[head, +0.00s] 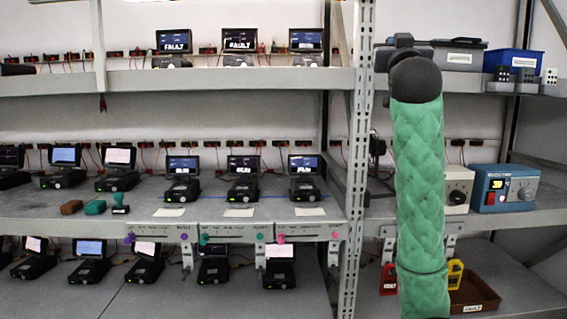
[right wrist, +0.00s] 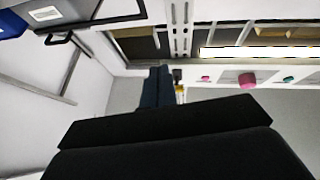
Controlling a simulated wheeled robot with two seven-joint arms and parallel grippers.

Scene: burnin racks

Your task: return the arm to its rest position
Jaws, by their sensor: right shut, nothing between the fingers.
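My right arm, in a green quilted sleeve, stands upright in the right part of the head view, in front of the rack post and shelves. Its dark wrist end is at the top, and my right gripper (head: 403,40) shows only as a small dark shape there. In the right wrist view the right gripper's dark fingers (right wrist: 158,75) are together with nothing between them. They point toward the rack and touch nothing that I can see. My left gripper is in neither view.
A rack with shelves (head: 225,82) holds several small devices with screens, some reading FAULT. At the right are a blue bin (head: 513,61), a blue instrument box (head: 503,188) and a brown tray (head: 485,303). A perforated post (head: 358,150) stands left of my right arm.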

